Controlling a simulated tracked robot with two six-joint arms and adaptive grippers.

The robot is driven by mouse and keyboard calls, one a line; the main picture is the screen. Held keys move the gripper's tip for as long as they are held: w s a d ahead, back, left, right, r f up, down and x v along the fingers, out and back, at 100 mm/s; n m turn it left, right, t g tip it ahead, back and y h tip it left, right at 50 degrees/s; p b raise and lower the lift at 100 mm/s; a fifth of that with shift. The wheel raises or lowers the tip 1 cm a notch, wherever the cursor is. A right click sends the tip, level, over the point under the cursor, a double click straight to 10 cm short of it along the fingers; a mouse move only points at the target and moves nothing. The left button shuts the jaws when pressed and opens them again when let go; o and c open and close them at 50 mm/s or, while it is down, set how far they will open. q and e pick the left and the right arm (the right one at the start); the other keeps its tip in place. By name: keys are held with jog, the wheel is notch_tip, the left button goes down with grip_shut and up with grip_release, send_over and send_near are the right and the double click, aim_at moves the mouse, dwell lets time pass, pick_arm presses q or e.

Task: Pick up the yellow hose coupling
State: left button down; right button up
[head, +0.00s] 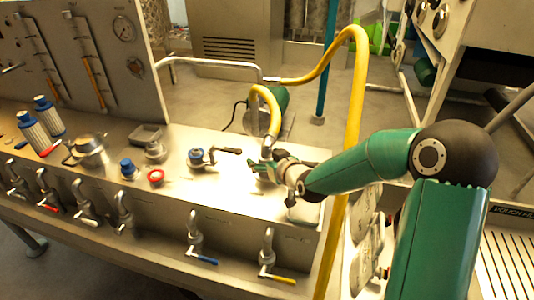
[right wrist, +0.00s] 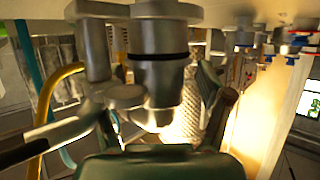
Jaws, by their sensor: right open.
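The yellow hose (head: 263,95) arches down to a grey metal coupling (head: 270,141) above the right end of the pale bench top. My right gripper (head: 263,168) is open beside the lower end of this coupling. In the right wrist view, a large grey metal fitting with a dark ring (right wrist: 160,65) fills the space ahead of my right gripper (right wrist: 165,115), with a finger on each side. I cannot tell whether the fingers touch it. The gripper partly hides the coupling's lower end in the head view. My left gripper is not in view.
A bent metal pipe (head: 215,63) runs behind the coupling. A second yellow hose (head: 357,85) loops close to my right arm. A blue-capped valve with a dark handle (head: 200,157) stands left of the gripper. Several taps line the bench front.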

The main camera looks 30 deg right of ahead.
grip_shut()
jog(key=shift+s, duration=0.1)
dwell(0.4)
